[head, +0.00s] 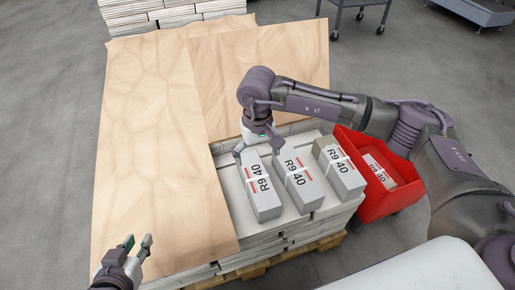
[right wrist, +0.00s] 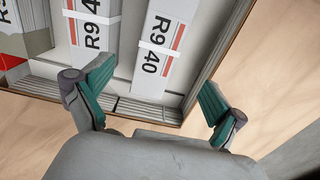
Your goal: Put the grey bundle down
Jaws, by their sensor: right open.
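Three grey bundles marked R9 40, each with a white band, lie side by side on the pallet stack: a left one (head: 262,194), a middle one (head: 299,183) and a right one (head: 340,170) with a tan end. My right gripper (head: 257,150) is open at the far end of the left bundle. In the right wrist view the left bundle (right wrist: 158,62) lies beyond and between the parted fingers (right wrist: 158,98), with the middle bundle (right wrist: 94,30) beside it. No bundle is held. My left gripper (head: 138,243) is open and empty at the lower left.
A red crate (head: 377,203) with another R9 40 bundle (head: 380,168) stands right of the stack. Brown sheets (head: 150,130) cover the stack's left and back. Another paper stack (head: 170,12) stands behind. A cart (head: 360,5) is at the back.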

